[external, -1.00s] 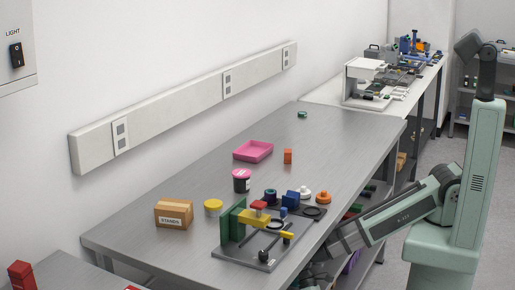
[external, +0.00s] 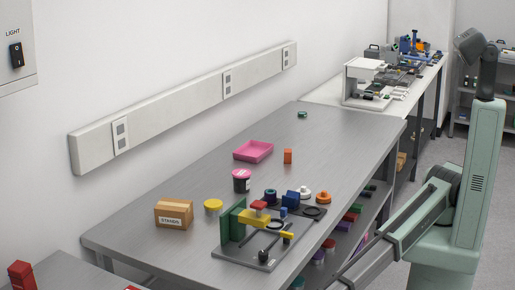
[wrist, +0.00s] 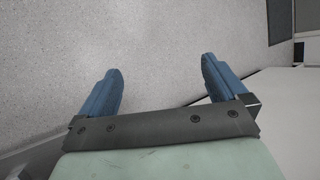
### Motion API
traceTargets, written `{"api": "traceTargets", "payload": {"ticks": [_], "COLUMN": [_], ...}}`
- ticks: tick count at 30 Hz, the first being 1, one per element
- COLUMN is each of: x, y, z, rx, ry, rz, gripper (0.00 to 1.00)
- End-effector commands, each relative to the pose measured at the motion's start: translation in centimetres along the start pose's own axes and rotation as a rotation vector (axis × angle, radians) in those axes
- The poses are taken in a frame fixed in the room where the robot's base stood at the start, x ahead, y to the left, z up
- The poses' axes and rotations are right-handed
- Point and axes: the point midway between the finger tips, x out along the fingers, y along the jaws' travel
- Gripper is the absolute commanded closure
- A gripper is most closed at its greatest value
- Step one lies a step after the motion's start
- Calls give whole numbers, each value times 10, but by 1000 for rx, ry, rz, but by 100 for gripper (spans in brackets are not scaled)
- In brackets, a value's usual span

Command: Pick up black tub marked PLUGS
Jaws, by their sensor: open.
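A dark tub with a pink rim and a pale label (external: 241,181) stands upright on the steel table, in front of the pink tray. Its label is too small to read, so I cannot tell if it says PLUGS. My gripper (wrist: 161,80) is open and empty in the wrist view, its two blue fingers apart over bare speckled floor. In the external view my arm runs down past the bottom edge, beside the table's right side, and the gripper is out of frame. No tub shows in the wrist view.
The steel table (external: 150,226) also carries a STANDS carton (external: 173,214), a yellow round piece (external: 213,207), a pink tray (external: 254,150), an orange block (external: 287,156) and a fixture plate (external: 245,254) with coloured parts. Several coloured items sit on the shelf below.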

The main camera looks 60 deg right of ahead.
Motion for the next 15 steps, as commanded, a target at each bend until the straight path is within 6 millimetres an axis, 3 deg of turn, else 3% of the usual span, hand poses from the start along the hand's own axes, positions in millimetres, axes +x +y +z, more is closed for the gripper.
{"api": "traceTargets", "payload": {"ticks": [1,3,7,11,15], "x": [15,28,40,27,-6], "y": [-23,-47,-96,-135,-169], "z": [3,10,25,33,34], "rx": [-44,-100,-216,-306,-381], "ry": [19,50,112,167,221], "rz": [7,12,12,-2,-24], "gripper": [1,1,1,1,1]}}
